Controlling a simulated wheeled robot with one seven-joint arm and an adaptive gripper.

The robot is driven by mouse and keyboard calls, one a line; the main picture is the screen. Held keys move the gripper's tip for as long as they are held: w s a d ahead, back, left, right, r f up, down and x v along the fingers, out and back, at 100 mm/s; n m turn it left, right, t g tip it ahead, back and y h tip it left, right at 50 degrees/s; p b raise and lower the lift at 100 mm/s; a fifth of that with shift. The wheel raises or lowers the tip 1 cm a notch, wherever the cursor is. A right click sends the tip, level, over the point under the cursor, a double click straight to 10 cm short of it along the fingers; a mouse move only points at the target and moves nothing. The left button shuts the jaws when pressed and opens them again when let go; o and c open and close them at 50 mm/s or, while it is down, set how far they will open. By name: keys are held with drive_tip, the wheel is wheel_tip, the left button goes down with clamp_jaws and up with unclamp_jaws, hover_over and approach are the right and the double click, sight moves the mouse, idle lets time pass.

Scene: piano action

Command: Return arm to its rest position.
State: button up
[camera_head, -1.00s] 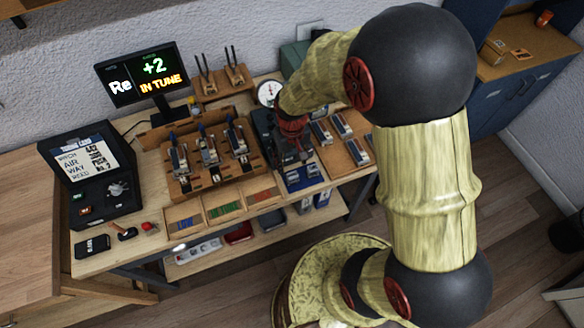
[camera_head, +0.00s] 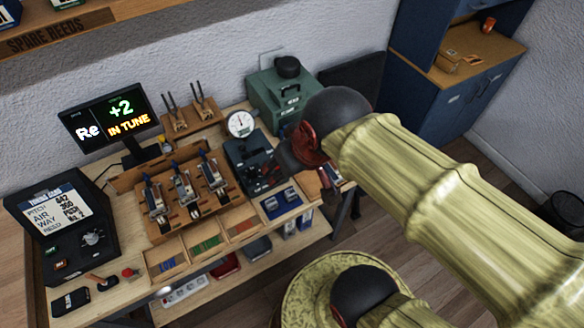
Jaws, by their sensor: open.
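My arm, a yellow-green patterned limb with dark joints, reaches in from the lower right. Its far end is a dark joint with a red ring, over the right part of the workbench (camera_head: 130,290). My gripper (camera_head: 293,160) shows only as a small dark shape beside that ring. Its fingers are largely hidden or too dark to make out, and I see nothing held in it. It overlaps the bench's right end in the picture, right of the dark device (camera_head: 250,165); I cannot tell its height above the bench.
A wooden rack (camera_head: 160,228) with several metal pieces stands mid-bench. A round dial (camera_head: 240,124), a green case (camera_head: 272,98) and a monitor (camera_head: 106,120) are behind. A black display console (camera_head: 62,235) is at left. A blue cabinet (camera_head: 440,115) stands right; open floor (camera_head: 400,262) lies between.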

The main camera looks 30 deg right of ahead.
drive_tip(key=shift+s+r, duration=0.45)
drive_tip(key=shift+s, duration=0.35)
drive_tip(key=shift+f, duration=0.1)
wheel_tip(320, 180, down, 4)
drive_tip(key=b, duration=0.4)
drive_tip(key=shift+f+b, duration=0.2)
drive_tip(key=shift+b, duration=0.15)
drive_tip(key=shift+c, duration=0.4)
idle(0.7)
